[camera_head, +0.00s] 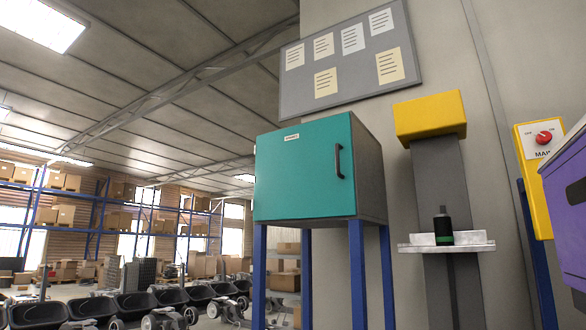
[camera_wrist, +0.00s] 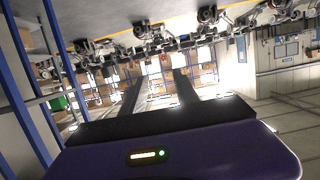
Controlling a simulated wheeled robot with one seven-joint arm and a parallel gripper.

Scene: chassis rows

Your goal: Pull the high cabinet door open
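The high cabinet (camera_head: 372,175) is a grey box with a teal door (camera_head: 295,178), standing on blue legs in the middle of the head view. The door looks shut, with a small label at its top. A dark vertical handle (camera_head: 338,160) is near the door's right edge, and nothing touches it. My gripper (camera_wrist: 159,80) shows in the wrist view with its two dark fingers apart and nothing between them. It points at the hall, and I cannot make out the cabinet there. A purple part of mine is at the head view's right edge, well right of the cabinet.
Right of the cabinet, a grey post with a yellow top (camera_head: 430,115) bears a small shelf (camera_head: 470,248) with a dark green-banded bottle (camera_head: 443,226). A yellow switch panel (camera_head: 538,150) stands further right. A notice board (camera_head: 350,60) hangs above. Black carts (camera_head: 90,308) line the left.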

